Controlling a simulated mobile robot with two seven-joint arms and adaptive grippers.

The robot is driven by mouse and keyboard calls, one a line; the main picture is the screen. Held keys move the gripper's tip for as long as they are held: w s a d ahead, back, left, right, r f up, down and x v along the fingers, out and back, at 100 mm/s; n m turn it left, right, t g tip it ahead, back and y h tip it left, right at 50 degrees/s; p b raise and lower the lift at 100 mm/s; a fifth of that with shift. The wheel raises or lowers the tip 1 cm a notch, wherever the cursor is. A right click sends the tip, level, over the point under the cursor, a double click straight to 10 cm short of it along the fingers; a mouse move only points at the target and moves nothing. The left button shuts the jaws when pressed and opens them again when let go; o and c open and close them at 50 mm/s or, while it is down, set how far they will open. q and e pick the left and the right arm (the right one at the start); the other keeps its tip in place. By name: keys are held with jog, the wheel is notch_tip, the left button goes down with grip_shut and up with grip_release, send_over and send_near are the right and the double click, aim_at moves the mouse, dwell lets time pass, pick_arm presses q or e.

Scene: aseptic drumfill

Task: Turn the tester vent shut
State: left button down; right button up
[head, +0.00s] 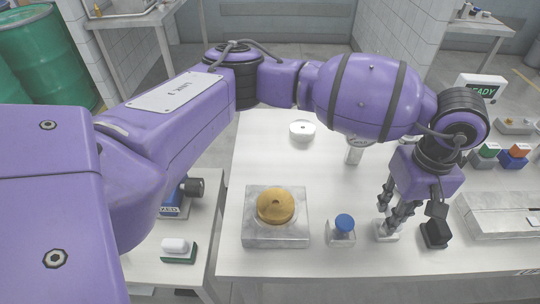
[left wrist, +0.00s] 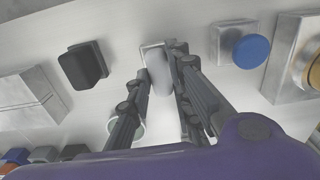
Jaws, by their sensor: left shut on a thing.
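My left gripper (head: 387,224) points down at the worktop on the right of the head view. In the left wrist view its fingers (left wrist: 163,64) are closed around a pale grey rounded handle (left wrist: 160,72) on a small metal base (left wrist: 147,47). The base also shows under the fingertips in the head view (head: 388,238). The fingers hide part of the handle, and its turn angle cannot be told. I see no label that says which part is the tester vent. A blue round knob (head: 344,222) on a metal block stands left of the gripper. My right gripper is not in view.
A brass dome (head: 276,206) sits on a metal plate further left. A black block (head: 435,234) stands close to the right of the gripper. The front worktop strip is clear.

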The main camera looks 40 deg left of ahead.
pick_arm(q)
jog(key=shift+w+d+r+m, duration=0.1)
jog(key=shift+d+r+m, duration=0.05)
jog(key=shift+r+m, duration=0.15)
dwell(0.4)
jog(key=c, duration=1.6)
grip_release()
jog(key=shift+f, duration=0.2)
notch_tip(320, 180, up, 12)
jog(key=shift+r, duration=0.1)
